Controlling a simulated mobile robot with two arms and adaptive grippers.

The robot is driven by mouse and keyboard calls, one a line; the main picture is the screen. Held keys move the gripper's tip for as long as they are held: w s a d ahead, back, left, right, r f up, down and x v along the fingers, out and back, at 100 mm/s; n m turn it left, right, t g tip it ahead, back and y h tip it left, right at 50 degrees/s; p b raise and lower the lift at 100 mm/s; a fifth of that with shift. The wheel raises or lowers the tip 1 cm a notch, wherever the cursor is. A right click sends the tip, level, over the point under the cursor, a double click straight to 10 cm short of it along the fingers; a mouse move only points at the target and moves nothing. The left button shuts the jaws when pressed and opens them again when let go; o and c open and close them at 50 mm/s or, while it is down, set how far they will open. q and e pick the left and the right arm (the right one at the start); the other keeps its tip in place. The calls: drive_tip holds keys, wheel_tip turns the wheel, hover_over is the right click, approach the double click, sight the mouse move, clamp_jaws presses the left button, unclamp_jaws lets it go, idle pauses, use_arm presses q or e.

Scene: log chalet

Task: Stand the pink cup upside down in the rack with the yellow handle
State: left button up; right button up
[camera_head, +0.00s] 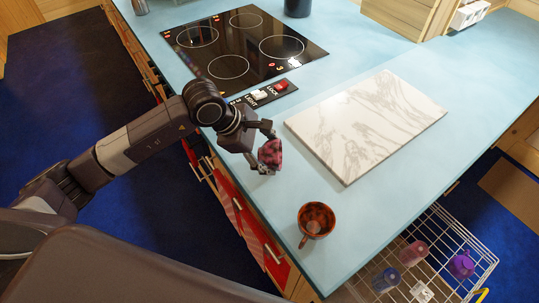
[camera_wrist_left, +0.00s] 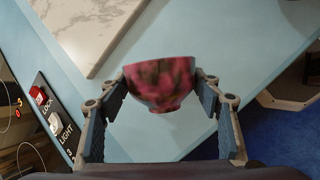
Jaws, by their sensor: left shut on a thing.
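The pink cup (camera_head: 270,153) has a dark mottled pattern. My left gripper (camera_head: 266,150) is shut on it, over the counter near its front edge. In the left wrist view, the pink cup (camera_wrist_left: 160,82) sits between the two fingers, its wide rim toward the top of the picture and its narrow foot toward the bottom. The wire rack (camera_head: 482,243) is at the lower right of the head view, below the counter edge, with a bit of yellow handle (camera_head: 483,293) at its right side. My right gripper is not in view.
A red-brown cup (camera_head: 316,220) stands on the blue counter between my left gripper and the rack. The rack holds a pinkish cup (camera_head: 414,252), a blue cup (camera_head: 386,280) and a purple one (camera_head: 461,266). A marble board (camera_head: 368,122) and a cooktop (camera_head: 240,45) lie beyond.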

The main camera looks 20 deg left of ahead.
use_arm(q)
wheel_tip(320, 180, up, 19)
drive_tip(key=b, duration=0.4)
drive_tip(key=s+a+f+m+g, duration=0.4)
drive_tip(key=s+f+m+g, duration=0.4)
drive_tip(key=s+f+m, duration=0.5)
drive_tip(key=s+m, duration=0.1)
drive_tip(key=m, duration=0.4)
drive_tip(key=shift+a+g+y, duration=0.15)
drive_tip(key=shift+g+y, duration=0.25)
